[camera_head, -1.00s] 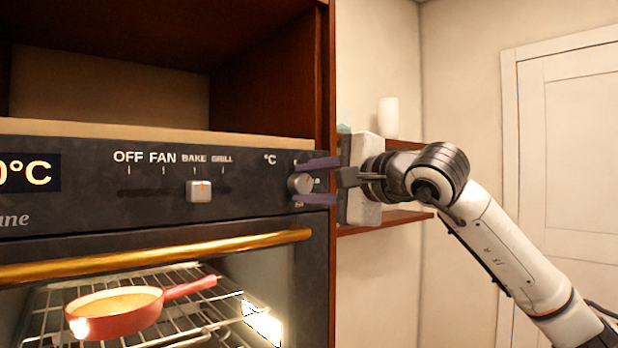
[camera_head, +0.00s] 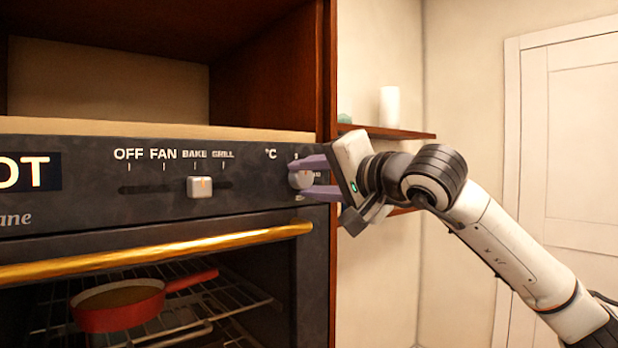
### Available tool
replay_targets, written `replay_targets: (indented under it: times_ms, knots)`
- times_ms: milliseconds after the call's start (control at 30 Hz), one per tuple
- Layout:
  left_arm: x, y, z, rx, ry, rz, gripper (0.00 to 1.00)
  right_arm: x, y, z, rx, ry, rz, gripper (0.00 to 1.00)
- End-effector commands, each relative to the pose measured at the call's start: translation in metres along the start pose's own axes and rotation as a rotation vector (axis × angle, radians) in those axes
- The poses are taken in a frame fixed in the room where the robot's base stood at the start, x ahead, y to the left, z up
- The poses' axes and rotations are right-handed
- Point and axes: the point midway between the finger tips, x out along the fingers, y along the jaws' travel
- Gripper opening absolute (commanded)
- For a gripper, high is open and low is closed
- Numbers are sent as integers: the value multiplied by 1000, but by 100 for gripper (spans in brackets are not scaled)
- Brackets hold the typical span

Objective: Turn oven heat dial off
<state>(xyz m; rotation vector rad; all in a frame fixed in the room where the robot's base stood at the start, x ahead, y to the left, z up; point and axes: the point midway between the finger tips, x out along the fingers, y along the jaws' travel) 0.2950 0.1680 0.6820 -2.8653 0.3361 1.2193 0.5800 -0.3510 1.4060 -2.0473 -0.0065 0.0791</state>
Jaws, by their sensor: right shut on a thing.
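The oven's round heat dial (camera_head: 301,180) sits at the right end of the black control panel (camera_head: 80,215), under the °C label. My right gripper (camera_head: 308,178) comes in from the right and is shut on the dial, with one purple finger above it and one below. The fingers hide part of the dial and its markings. The display (camera_head: 28,172) at the panel's left is cut off and reads "OT". The square mode slider (camera_head: 200,187) stands below BAKE. My left gripper is not in view.
A gold handle bar (camera_head: 160,254) crosses the oven front below the panel. A red pan (camera_head: 120,305) rests on the wire rack inside the dark oven. Wall shelves with a white cup (camera_head: 389,106) are behind my right arm.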

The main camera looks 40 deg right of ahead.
Motion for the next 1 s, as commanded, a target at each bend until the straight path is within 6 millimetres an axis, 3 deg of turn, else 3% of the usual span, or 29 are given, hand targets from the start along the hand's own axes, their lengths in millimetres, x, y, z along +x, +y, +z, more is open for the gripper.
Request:
replay_targets:
  times_ms: [467, 500, 567, 867, 1000]
  knots:
    - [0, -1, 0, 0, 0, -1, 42, 0, 1, 1, -14, -1, 3, 10]
    - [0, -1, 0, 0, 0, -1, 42, 0, 1, 1, -14, -1, 3, 39]
    - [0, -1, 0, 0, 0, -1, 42, 0, 1, 1, -13, -1, 3, 49]
    - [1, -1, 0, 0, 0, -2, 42, 0, 1, 0, -12, 0, 1, 51]
    - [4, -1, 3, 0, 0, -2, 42, -11, 2, 0, -12, 4, 0, 51]
